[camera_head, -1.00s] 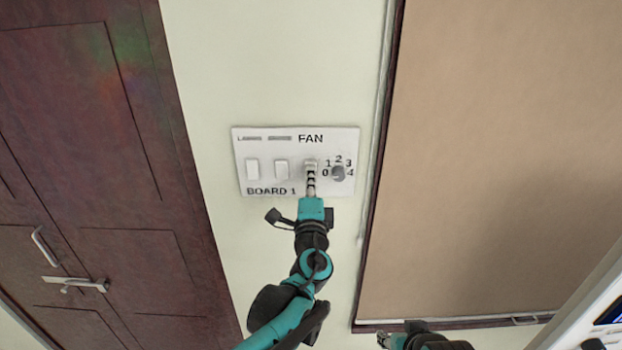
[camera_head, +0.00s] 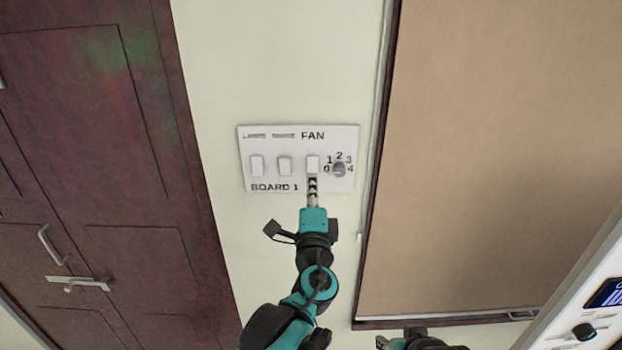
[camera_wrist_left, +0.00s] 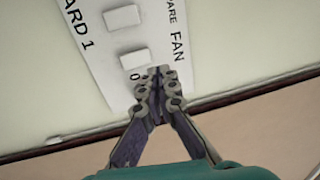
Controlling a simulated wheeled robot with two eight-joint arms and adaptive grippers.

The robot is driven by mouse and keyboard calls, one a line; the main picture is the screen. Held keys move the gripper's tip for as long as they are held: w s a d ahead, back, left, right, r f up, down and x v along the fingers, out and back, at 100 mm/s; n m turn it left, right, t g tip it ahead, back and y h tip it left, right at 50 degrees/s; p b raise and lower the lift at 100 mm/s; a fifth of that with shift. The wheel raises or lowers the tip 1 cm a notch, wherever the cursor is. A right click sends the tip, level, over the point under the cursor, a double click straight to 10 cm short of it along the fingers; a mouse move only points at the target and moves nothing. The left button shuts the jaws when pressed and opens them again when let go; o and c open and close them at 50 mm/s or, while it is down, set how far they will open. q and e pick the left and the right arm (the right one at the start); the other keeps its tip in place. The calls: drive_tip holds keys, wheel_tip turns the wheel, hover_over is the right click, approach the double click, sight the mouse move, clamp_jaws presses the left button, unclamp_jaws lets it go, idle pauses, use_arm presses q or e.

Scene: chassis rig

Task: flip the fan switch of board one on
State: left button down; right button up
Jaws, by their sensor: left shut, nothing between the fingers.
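Board one (camera_head: 263,148) is a white wall panel with a row of three white rocker switches and a round knob (camera_head: 339,169). The fan switch (camera_head: 312,162) is the rightmost rocker, under the word FAN; it also shows in the left wrist view (camera_wrist_left: 135,58). My left gripper (camera_head: 312,178) is shut and empty, its tips just below the fan switch in the head view. In the left wrist view the tips (camera_wrist_left: 158,74) are beside the switch and hide the knob. I cannot tell whether they touch the board. My right gripper (camera_head: 382,342) shows only partly at the bottom edge.
A dark wooden door (camera_head: 90,150) with metal handles (camera_head: 78,283) is left of the board. A brown-framed tan panel (camera_head: 480,160) is close on the right. A white appliance (camera_head: 590,310) stands at the lower right. Bare wall surrounds the board.

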use_arm(q)
drive_tip(key=s, duration=0.5)
drive_tip(key=s+a+f+n+g+y+b, duration=0.25)
drive_tip(key=a+f+b, duration=0.3)
drive_tip(key=f, duration=0.35)
drive_tip(key=s+a+f+n+g+y+b, duration=0.1)
drive_tip(key=a+f+n+g+b, duration=0.1)
drive_tip(key=a+f+n+b, duration=0.5)
drive_tip(key=s+a+f+n+g+y+b, duration=0.1)
drive_tip(key=a+f+g+y+b, duration=0.3)
drive_tip(key=f, duration=0.6)
drive_tip(key=s+f+n+g+h+b, duration=0.1)
drive_tip(key=s+f+b, duration=0.3)
drive_tip(key=f, duration=0.5)
drive_tip(key=s+a+f+n+g+h+b, duration=0.1)
drive_tip(key=s+f+n+h+b, duration=0.3)
drive_tip(key=f, duration=0.6)
drive_tip(key=s+f+n+g+h+b, duration=0.2)
drive_tip(key=s+f+b, duration=0.3)
drive_tip(key=f, duration=0.4)
drive_tip(key=shift+a+f+b, duration=0.2)
drive_tip(key=shift+a+b, duration=0.1)
drive_tip(key=shift+b, duration=0.35)
use_arm(e)
wheel_tip(320, 180, down, 31)
drive_tip(key=w, duration=0.1)
drive_tip(key=shift+d, duration=0.2)
